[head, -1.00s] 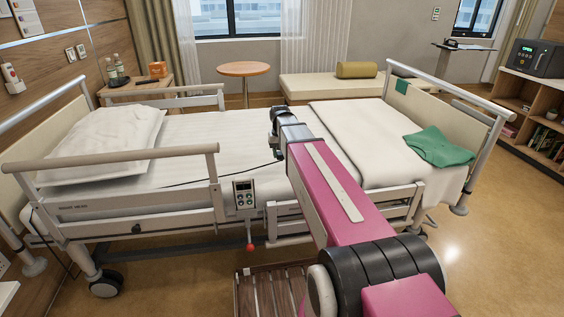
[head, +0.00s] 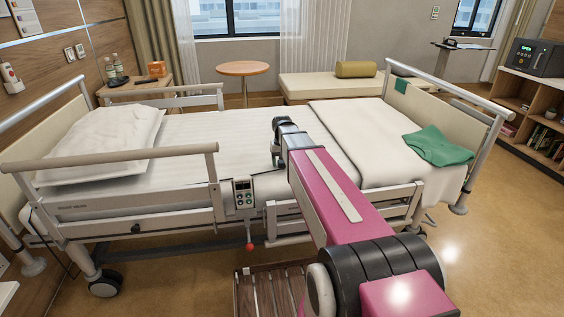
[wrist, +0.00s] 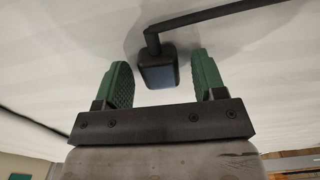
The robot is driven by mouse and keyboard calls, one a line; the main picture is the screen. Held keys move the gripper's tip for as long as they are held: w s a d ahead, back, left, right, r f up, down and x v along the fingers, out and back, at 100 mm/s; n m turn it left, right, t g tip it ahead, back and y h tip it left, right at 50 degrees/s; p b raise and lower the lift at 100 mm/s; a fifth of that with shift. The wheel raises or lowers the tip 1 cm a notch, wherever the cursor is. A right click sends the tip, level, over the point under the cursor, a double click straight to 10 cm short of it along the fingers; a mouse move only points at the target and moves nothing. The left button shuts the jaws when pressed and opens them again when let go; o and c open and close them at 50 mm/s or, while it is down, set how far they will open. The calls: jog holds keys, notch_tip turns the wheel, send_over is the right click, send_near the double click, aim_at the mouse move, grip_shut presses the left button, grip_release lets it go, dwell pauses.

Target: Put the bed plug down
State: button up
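The bed plug (wrist: 158,72) is a small dark block with a black cable (wrist: 225,14) bending away from its top end. In the wrist view it is against the white bed sheet and seems to lie on it. My gripper (wrist: 163,82) has two green ridged fingers, one on each side of the plug. A gap shows between the plug and each finger, so the gripper is open around it, not holding it.
A pillow (head: 100,140) lies at the left end of the bed. A folded blanket (head: 360,135) and a green cloth (head: 438,146) are at the right. The near side rail (head: 120,160) and a hand control (head: 244,194) are at the near edge. The sheet's middle is clear.

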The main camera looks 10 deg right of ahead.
notch_tip(320, 180, up, 12)
dwell(0.9)
dwell(0.7)
